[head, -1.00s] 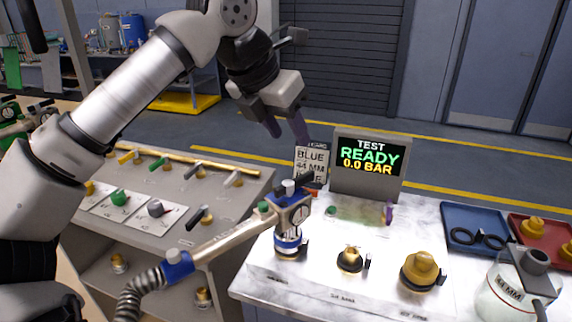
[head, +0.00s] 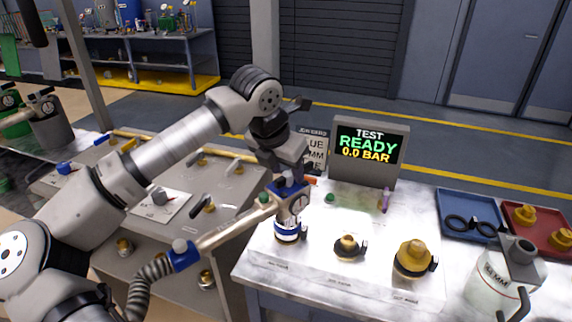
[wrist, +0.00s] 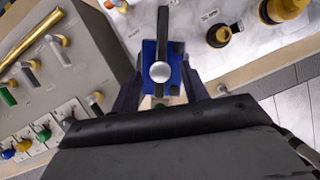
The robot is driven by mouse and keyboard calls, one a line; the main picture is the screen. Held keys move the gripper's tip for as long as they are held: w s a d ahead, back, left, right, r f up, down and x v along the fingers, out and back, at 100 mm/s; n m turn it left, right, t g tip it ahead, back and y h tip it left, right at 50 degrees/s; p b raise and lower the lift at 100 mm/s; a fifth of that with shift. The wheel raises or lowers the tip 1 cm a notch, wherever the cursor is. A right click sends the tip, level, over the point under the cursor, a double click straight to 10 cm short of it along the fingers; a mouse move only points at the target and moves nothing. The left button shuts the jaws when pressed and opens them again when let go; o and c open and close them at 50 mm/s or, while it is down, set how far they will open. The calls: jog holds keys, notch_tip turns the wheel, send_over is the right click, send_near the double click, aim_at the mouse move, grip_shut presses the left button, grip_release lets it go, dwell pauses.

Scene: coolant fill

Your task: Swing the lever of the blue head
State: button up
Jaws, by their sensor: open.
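The blue head (head: 283,189) sits on the left port of the white bench, with its hose grip running down to the left. In the wrist view the blue head (wrist: 149,52) is seen from above. Its black lever (wrist: 163,28) lies across the top and points up the picture, with a silver round knob at its near end. My gripper (head: 286,176) is just above the head and hides much of its top in the head view. In the wrist view my gripper (wrist: 162,78) is open, one finger on each side of the head; contact cannot be told.
A small brass port (head: 347,246) and a larger yellow one (head: 413,258) stand to the right. A blue tray (head: 468,212), a red tray and a clear jug are at far right. A grey valve console is left.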

jog(key=shift+w+f, duration=0.1)
jog(key=shift+f, duration=0.2)
grip_shut()
